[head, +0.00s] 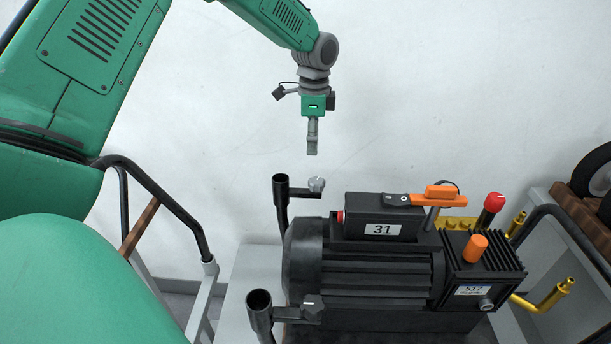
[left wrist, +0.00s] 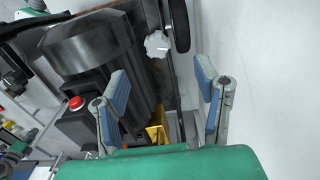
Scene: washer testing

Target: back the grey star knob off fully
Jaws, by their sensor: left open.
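The light grey star knob (head: 316,184) sits at the end of a short arm on the black upright tube behind the motor. It also shows in the left wrist view (left wrist: 157,44), with its lobed face toward the camera. My left gripper (head: 312,150) hangs above the knob, pointing down and apart from it. In the left wrist view its two blue-padded fingers (left wrist: 161,75) are spread with nothing between them, and the knob lies beyond the gap. A second, darker knob (head: 312,306) is on the nearer tube. My right gripper is in neither view.
A black motor pump (head: 365,272) with a box marked 31 (head: 381,230) stands right of the knob. An orange-handled lever (head: 441,193), a red-topped knob (head: 494,202) and brass pipes (head: 550,297) are farther right. A pale wall (head: 420,90) is behind; the space around the gripper is clear.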

